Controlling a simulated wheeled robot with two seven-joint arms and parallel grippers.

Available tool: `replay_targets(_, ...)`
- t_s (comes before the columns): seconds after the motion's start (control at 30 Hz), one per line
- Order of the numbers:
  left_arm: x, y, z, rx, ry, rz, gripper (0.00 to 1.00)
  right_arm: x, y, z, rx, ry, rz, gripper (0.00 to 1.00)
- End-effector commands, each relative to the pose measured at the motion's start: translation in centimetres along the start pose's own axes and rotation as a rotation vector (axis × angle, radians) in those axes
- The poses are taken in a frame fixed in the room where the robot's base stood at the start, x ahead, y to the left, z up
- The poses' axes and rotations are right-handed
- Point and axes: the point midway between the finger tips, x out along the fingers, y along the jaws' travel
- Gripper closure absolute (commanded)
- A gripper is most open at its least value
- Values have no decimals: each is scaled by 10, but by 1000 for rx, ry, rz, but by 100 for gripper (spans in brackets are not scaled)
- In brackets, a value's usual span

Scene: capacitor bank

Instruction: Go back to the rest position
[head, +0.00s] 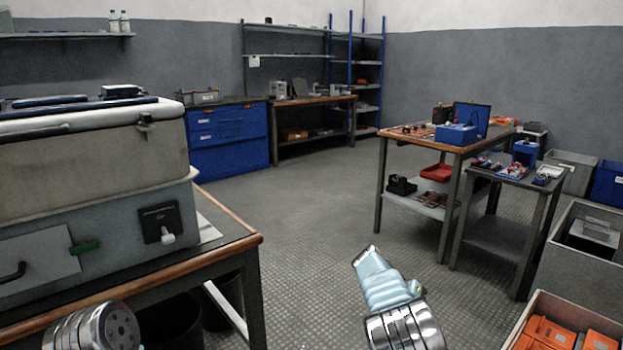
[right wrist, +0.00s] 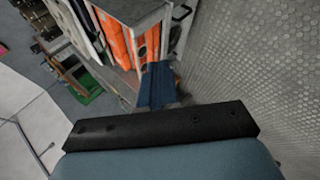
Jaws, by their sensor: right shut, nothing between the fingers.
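My right arm comes in from the bottom of the head view, with chrome rings and a pale blue wrist. My right gripper (right wrist: 158,88) shows in the right wrist view beyond a dark bar; it is shut and empty. It is over open floor in the head view, apart from any bench. At the bottom left of the head view a round metal part of my left arm (head: 95,326) shows beside the near bench. My left gripper itself is not seen.
A wood-edged bench (head: 254,240) with a large grey case (head: 95,165) stands close at left. A work table (head: 430,144) and small side table (head: 515,178) stand at right. A crate of orange parts (head: 580,302) is at lower right. The middle floor (head: 300,215) is clear.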

Motion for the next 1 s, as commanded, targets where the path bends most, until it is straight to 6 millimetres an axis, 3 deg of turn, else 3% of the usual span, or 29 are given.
replay_targets(0.37,-2,1,0,1,-1,1,76,52,-30,19,-106,-51,-111,100)
replay_targets(0.57,-3,2,1,1,-2,1,76,98,-62,50,-199,-97,-236,100)
replay_targets(0.67,-4,3,1,2,-2,2,76,123,-83,77,-252,-125,-331,100)
replay_targets(0.77,-6,4,1,2,-3,3,76,149,-108,118,-307,-158,-456,100)
replay_targets(0.87,-8,6,2,3,-4,4,76,168,-138,181,-353,-191,-635,100)
replay_targets(0.9,-9,6,2,4,-5,4,76,170,-149,214,-364,-200,-722,100)
replay_targets(1.0,-12,8,2,5,-7,5,76,159,-163,287,-361,-194,-915,100)
